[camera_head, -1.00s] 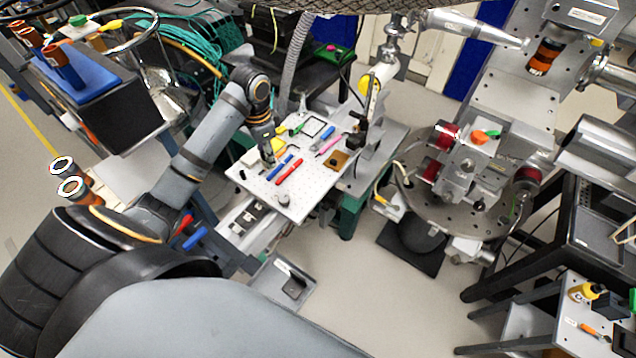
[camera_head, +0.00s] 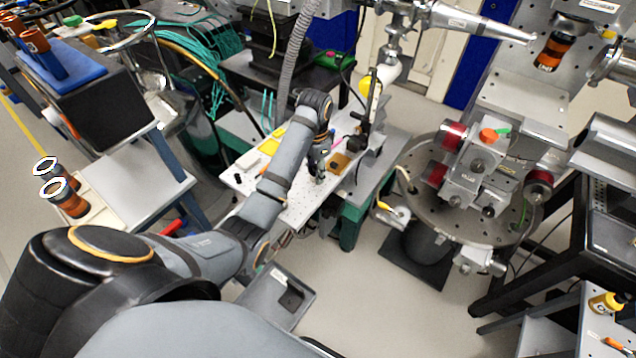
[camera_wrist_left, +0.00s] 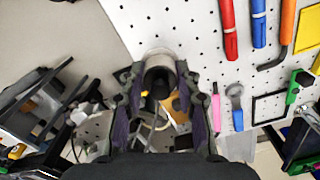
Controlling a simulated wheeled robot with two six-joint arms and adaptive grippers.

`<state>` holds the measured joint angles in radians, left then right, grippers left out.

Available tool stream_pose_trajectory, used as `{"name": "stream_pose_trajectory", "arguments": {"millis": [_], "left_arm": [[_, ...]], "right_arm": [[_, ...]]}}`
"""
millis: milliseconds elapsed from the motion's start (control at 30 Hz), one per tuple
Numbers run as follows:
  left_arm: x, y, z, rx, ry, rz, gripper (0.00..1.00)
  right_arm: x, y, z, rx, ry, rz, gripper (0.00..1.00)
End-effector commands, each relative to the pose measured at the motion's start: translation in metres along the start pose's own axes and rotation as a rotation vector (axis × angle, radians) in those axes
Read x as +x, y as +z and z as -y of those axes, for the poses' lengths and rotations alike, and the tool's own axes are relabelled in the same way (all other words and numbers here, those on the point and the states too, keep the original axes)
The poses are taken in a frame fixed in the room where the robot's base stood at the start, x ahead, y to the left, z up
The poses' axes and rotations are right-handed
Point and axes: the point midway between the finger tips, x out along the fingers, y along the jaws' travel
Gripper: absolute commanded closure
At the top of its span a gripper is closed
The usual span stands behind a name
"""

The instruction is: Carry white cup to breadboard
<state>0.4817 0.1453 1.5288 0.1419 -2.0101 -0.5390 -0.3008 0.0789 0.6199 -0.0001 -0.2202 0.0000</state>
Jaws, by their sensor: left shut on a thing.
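My left gripper (camera_head: 318,176) is over the front right part of the white perforated breadboard (camera_head: 298,212). In the left wrist view the gripper (camera_wrist_left: 160,100) is shut on a pale, round-rimmed thing, which I take as the white cup (camera_wrist_left: 157,56). Its rim shows between the fingers, beside the edge of the breadboard (camera_wrist_left: 190,28). The fingers hide much of the cup, and I cannot tell whether it touches the board. In the head view I cannot make out the cup. My right gripper is not in view.
In the left wrist view, a red tool (camera_wrist_left: 229,30), a blue tool (camera_wrist_left: 258,22), an orange hex key (camera_wrist_left: 287,25) and a pink pen (camera_wrist_left: 216,112) lie on the breadboard. A beam-pipe stand (camera_head: 372,105) rises behind the gripper. A round metal stage (camera_head: 450,225) stands to the right.

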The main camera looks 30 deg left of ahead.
Motion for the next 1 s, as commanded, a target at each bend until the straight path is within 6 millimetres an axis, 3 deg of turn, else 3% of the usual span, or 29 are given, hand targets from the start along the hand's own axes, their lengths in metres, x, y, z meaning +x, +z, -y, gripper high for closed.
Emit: {"name": "stream_pose_trajectory", "arguments": {"millis": [233, 633, 667, 700, 800, 1000], "left_arm": [[0.041, -0.006, -0.003, 0.0, 0.0, 0.001, 1.0], [0.041, -0.006, -0.003, 0.0, 0.001, 0.001, 1.0], [0.041, -0.006, -0.003, 0.0, 0.0, 0.0, 0.63], [0.041, -0.006, -0.003, 0.0, 0.0, 0.0, 0.58], [0.041, -0.006, -0.003, 0.0, 0.0, 0.0, 0.45], [0.041, -0.006, -0.003, 0.0, 0.0, 0.001, 0.45]], "right_arm": [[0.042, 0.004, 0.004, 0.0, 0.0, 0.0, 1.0], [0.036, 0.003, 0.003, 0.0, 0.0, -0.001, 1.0], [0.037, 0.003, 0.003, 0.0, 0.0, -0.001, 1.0], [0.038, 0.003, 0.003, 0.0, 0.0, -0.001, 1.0], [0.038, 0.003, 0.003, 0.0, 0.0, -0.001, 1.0], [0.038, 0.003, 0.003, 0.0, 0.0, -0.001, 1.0]]}}
